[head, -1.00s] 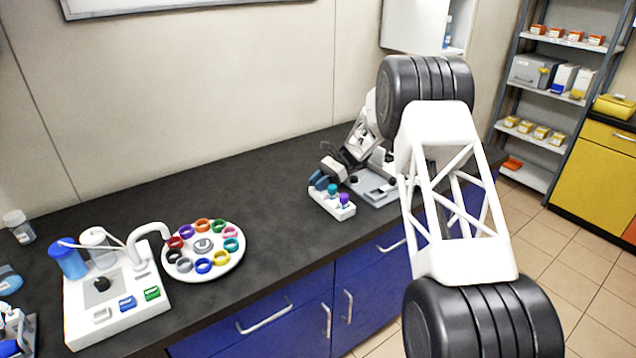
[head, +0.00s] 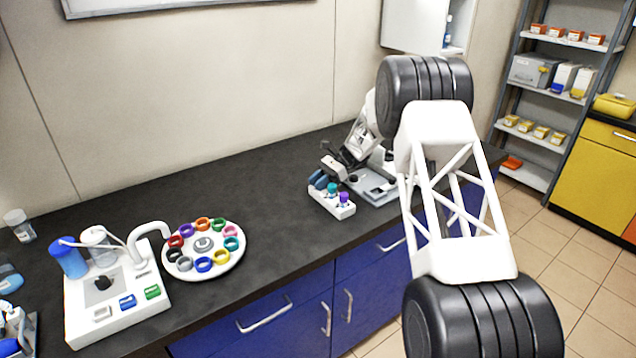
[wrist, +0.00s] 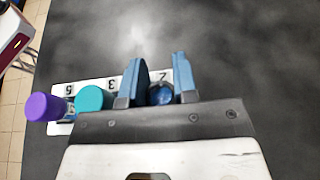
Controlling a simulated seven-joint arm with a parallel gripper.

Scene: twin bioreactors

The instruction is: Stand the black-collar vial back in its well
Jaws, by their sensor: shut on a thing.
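A white numbered rack (head: 333,208) stands on the dark bench. It holds a teal-capped vial (head: 332,188) and a purple-capped vial (head: 343,198); both caps show in the wrist view, teal (wrist: 89,98) and purple (wrist: 42,107). My gripper (head: 318,181) is at the rack's left end in the head view. In the wrist view its two blue fingers (wrist: 160,84) are closed around a vial with a dark blue round top (wrist: 160,94), beside the rack's number 2. The fingers and palm hide its body and any black collar. I cannot tell whether its base is in a well.
A grey device (head: 375,186) stands just right of the rack. A round white carousel (head: 204,270) with coloured rings and a white machine (head: 118,300) with buttons are farther left. The bench (head: 250,192) between carousel and rack is clear.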

